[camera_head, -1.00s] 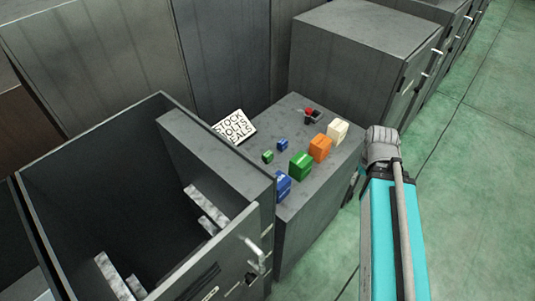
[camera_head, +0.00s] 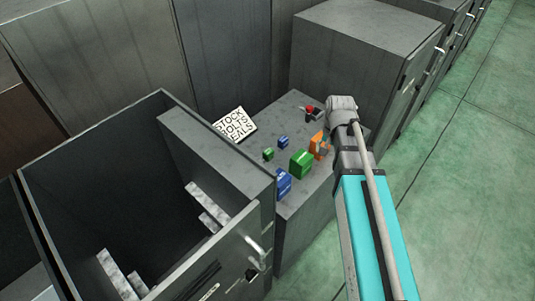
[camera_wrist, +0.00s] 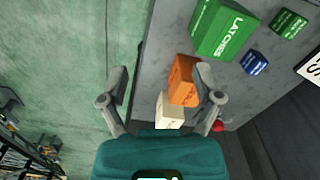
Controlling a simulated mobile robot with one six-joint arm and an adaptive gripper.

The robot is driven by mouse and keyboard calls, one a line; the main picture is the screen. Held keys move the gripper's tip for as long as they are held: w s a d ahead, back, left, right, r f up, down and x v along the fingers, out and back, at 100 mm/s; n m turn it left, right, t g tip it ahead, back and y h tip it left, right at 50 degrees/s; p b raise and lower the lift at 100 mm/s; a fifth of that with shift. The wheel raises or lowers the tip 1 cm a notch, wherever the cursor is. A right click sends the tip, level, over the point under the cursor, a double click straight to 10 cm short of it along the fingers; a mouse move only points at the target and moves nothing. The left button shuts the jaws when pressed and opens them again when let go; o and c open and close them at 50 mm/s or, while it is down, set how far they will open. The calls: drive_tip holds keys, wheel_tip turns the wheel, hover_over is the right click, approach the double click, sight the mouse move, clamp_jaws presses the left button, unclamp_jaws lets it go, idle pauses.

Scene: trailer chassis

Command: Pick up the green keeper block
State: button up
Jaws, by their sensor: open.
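The small green keeper block (camera_head: 268,153) sits on the grey cabinet top (camera_head: 298,208), left of a larger green box. In the wrist view, a small green block with white lettering (camera_wrist: 289,23) lies at the upper right, beyond the large green LATCHES box (camera_wrist: 226,30). My gripper (camera_wrist: 163,82) is open, with nothing held between its fingers. Its right finger overlaps the orange box in the picture, and the keeper block is well to the right of both fingers. In the head view my arm hides most of the gripper.
An orange box (camera_wrist: 184,80) and a cream box (camera_wrist: 169,110) are near the gripper. A small blue block (camera_head: 283,142), a larger blue box (camera_head: 283,184), a red item (camera_head: 309,109) and a lettered sign (camera_head: 234,125) are also there. An open cabinet (camera_head: 215,167) stands left; green floor lies right.

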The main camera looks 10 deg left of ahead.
drive_tip(key=w+a+m, duration=0.1)
drive_tip(key=w+a, duration=0.2)
drive_tip(key=a, duration=0.8)
drive_tip(key=w+a+m, duration=0.2)
drive_tip(key=w+a, duration=0.1)
drive_tip(key=a, duration=0.8)
drive_tip(key=shift+w+r+m+p, duration=0.25)
drive_tip(key=shift+r+m+p, duration=0.1)
drive_tip(key=shift+r, duration=0.1)
drive_tip(key=shift+f, duration=0.1)
drive_tip(key=b, duration=0.9)
hover_over(268, 151)
wheel_tip(268, 151, down, 8)
drive_tip(key=shift+s+f, duration=0.1)
drive_tip(key=shift+f, duration=0.15)
drive_tip(key=shift+f, duration=0.1)
drive_tip(key=shift+w+f+b, duration=0.2)
drive_tip(key=shift+f+b, duration=2.2)
drive_tip(key=shift+f, duration=0.1)
